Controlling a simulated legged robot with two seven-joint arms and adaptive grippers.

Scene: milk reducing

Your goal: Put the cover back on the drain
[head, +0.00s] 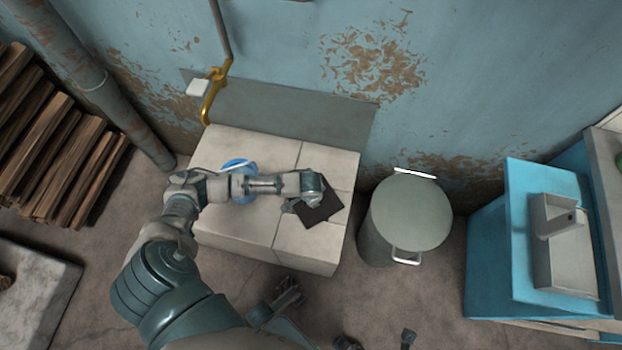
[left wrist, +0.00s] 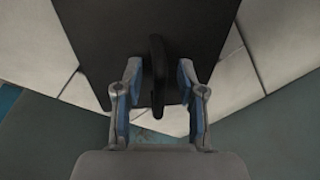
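The drain cover (head: 325,213) is a dark square plate lying near the front right of a tiled block. In the left wrist view the cover (left wrist: 110,40) fills the upper middle, with a black upright handle (left wrist: 158,75) on it. My left gripper (head: 310,203) is over the cover. Its two fingers (left wrist: 160,100) are spread on either side of the handle, with gaps to it. A round blue thing (head: 238,165) shows on the block behind my left forearm, which partly hides it; I cannot tell if it is the drain opening.
The tiled block (head: 235,240) stands against the blue wall, under a brass tap (head: 214,85). A lidded metal can (head: 410,215) stands just right of the block. A blue cabinet (head: 490,250) is at the right, and a wood stack (head: 60,150) at the left.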

